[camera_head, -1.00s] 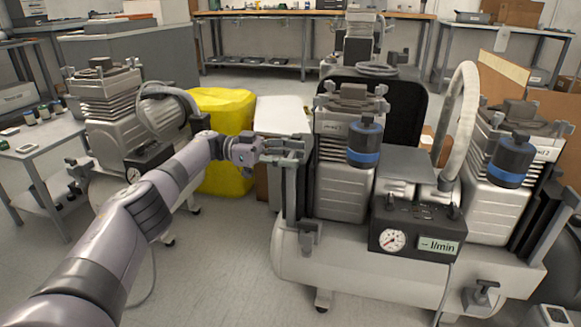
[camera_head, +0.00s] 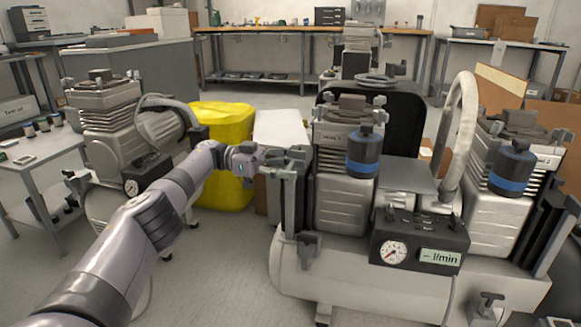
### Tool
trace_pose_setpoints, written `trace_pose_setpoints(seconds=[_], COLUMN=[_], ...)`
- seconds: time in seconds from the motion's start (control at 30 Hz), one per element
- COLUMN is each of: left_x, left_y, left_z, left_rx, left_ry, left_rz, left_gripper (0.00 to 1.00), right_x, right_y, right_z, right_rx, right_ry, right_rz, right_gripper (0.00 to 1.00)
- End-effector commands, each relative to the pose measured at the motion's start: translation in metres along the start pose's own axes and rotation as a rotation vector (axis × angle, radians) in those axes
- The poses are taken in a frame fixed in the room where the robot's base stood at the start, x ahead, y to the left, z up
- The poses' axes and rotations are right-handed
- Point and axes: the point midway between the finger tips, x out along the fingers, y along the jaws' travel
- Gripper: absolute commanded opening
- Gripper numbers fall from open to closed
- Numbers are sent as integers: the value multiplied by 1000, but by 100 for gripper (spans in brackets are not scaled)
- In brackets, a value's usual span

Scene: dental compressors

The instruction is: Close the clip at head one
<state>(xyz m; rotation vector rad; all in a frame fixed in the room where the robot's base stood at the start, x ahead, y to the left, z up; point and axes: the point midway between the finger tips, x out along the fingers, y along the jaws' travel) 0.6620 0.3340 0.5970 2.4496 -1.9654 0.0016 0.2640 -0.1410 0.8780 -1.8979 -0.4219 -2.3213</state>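Head one (camera_head: 341,203) is the finned metal compressor head at the left of the front unit, with a small label near its top. Small grey clips (camera_head: 318,98) show at its top corners. A grey upright bar with a foot (camera_head: 289,205) stands at its left side; I cannot tell whether this is the clip of the task or whether it is closed. My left gripper (camera_head: 288,162) is at the top of this bar, close beside the head's left side. Its fingers overlap the bar, so their opening and any contact are unclear. My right gripper is out of view.
A blue-banded filter (camera_head: 364,152) and a gauge box (camera_head: 418,243) with an "l/min" display sit right of head one on the white tank (camera_head: 345,272). A second head (camera_head: 497,208) stands further right. A yellow-covered object (camera_head: 224,125) is behind my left arm. Floor is clear at front left.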

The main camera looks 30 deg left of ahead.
Motion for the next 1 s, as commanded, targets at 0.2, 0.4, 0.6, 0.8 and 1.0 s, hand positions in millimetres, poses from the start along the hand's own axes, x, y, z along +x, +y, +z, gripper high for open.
trace_pose_setpoints(seconds=[0.2, 0.4, 0.6, 0.8, 1.0], left_x=[-1, -2, -2, -1, -1], left_y=[0, 0, 0, 0, 0], left_z=[1, 0, -23, -63, -91], left_rx=[0, 0, 5, 4, 2], left_ry=[-1, -1, 0, 0, -1], left_rz=[-2, -2, -1, -1, -2], left_gripper=[70, 70, 70, 70, 70], right_x=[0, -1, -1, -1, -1], right_y=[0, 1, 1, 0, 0], right_z=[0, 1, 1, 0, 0], right_rx=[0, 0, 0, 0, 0], right_ry=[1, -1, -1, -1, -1], right_rz=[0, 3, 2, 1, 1], right_gripper=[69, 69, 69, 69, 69])
